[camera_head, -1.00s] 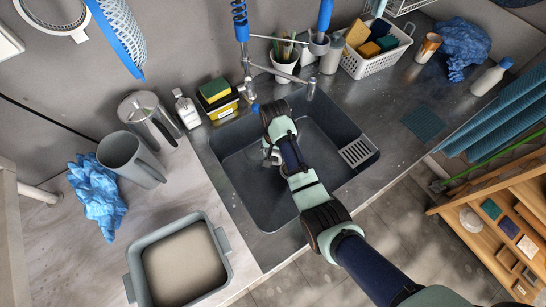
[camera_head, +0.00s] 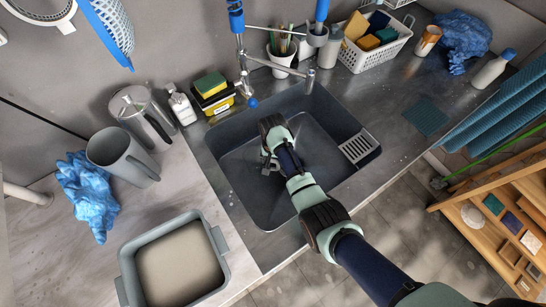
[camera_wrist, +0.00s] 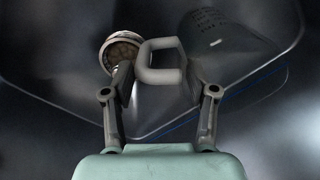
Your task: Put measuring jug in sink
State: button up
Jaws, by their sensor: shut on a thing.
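My gripper (camera_head: 269,166) reaches down over the sink (camera_head: 237,203). In the wrist view, my gripper (camera_wrist: 163,85) is shut on the pale grey handle of the measuring jug (camera_wrist: 161,74). The jug's grey, seemingly see-through body lies beyond the handle and bears small printed marks at the upper right. In the head view, my wrist and fingers mostly hide the jug, and I cannot make out its outline. Whether the jug touches the sink floor cannot be told.
A tub (camera_head: 124,268) sits in front. The tap (camera_head: 243,75) and sponges (camera_head: 212,90) are behind. A ribbed drain panel (camera_head: 357,147) is at the sink's right.

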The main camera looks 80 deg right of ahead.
jog(key=o, duration=1.6)
jog(key=shift+c, duration=0.2)
notch_tip(320, 180, up, 12)
jog(key=p, duration=0.4)
jog(key=shift+r, duration=0.15)
jog(key=shift+w, duration=0.15)
